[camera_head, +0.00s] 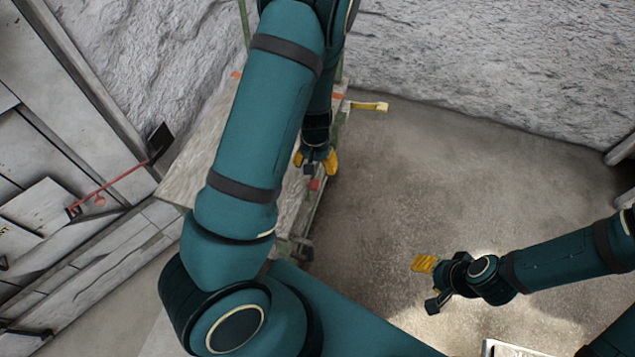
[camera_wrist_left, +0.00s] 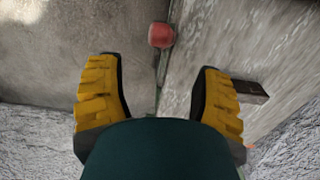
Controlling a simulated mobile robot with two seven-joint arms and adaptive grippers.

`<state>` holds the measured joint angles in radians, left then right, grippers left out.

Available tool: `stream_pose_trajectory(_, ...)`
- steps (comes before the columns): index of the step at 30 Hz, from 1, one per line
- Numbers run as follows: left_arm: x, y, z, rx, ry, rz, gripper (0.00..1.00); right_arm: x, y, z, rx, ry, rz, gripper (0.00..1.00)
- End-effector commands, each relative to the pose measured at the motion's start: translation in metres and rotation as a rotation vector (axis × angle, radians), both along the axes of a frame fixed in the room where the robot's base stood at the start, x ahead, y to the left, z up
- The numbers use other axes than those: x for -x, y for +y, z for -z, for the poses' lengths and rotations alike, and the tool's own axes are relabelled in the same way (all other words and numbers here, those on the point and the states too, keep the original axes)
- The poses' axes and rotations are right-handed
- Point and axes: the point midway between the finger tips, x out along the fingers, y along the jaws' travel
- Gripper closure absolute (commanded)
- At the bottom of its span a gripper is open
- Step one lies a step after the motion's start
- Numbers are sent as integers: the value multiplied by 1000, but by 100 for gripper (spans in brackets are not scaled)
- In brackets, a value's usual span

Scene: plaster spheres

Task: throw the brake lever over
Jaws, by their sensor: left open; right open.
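A red rounded knob (camera_wrist_left: 161,35) shows in the left wrist view beside the long edge of a pale board; it looks like the grip of the brake lever, but its shaft cannot be made out. In the head view a small red piece (camera_head: 315,185) shows just below my left gripper (camera_head: 315,164). My left gripper is open, and in the left wrist view its yellow-padded fingers (camera_wrist_left: 158,80) stand apart with nothing between them; the knob lies beyond the fingertips. My right gripper (camera_head: 428,283) is open and empty over the bare floor at the right.
A bench or cart with a pale top (camera_head: 200,150) and green frame stands under my left arm, partly hidden. A yellow bar (camera_head: 369,106) sticks out from its far end. A red rod (camera_head: 110,184) is at the left wall. The floor (camera_head: 460,180) at centre right is clear.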

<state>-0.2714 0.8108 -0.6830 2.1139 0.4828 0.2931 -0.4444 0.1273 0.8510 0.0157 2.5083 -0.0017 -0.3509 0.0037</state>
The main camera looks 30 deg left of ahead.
Motion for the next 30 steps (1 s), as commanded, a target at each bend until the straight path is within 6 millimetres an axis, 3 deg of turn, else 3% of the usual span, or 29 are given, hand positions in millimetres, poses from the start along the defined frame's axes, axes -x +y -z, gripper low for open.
stream_pose_trajectory(1,1,1,15,-1,3,-3,34,-1,0,7,0,-2,1,48)
stream_pose_trajectory(6,1,0,49,0,3,-3,34,-3,-1,19,2,-8,2,48)
stream_pose_trajectory(13,1,0,84,-1,2,-2,34,-6,-1,30,3,-14,3,48)
stream_pose_trajectory(19,0,0,96,-1,0,0,34,-7,-1,34,3,-16,4,48)
stream_pose_trajectory(28,0,0,97,-1,0,0,34,-7,-1,34,3,-17,5,48)
stream_pose_trajectory(29,0,0,97,-1,0,0,35,-7,-1,34,3,-17,5,48)
stream_pose_trajectory(30,0,0,97,0,0,0,49,-7,-1,34,3,-17,5,48)
